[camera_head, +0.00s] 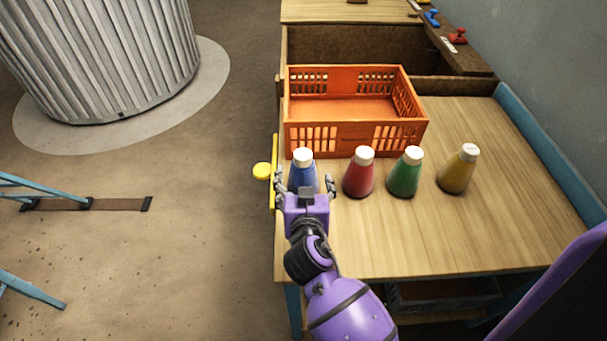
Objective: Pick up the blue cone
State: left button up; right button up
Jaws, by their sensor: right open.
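The blue cone (303,174), with a white top, stands upright on the wooden table near its left edge, leftmost in a row of cones. My right gripper (305,184) is open, with one finger on each side of the blue cone's lower part. The gripper's palm hides the cone's base. I cannot tell whether the fingers touch the cone. My left gripper is not in view.
A red cone (359,174), a green cone (404,174) and a yellow cone (458,170) stand to the right. An empty orange crate (354,139) sits just behind. The table's front and right parts (520,225) are clear.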

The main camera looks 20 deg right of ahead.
aim_at(304, 176)
jog(key=x, duration=0.3)
jog(key=shift+w, duration=0.2)
jog(key=shift+s, duration=0.1)
jog(key=shift+c, duration=0.5)
jog(key=c, duration=1.1)
jog(key=shift+c, duration=1)
jog(key=shift+r, duration=0.1)
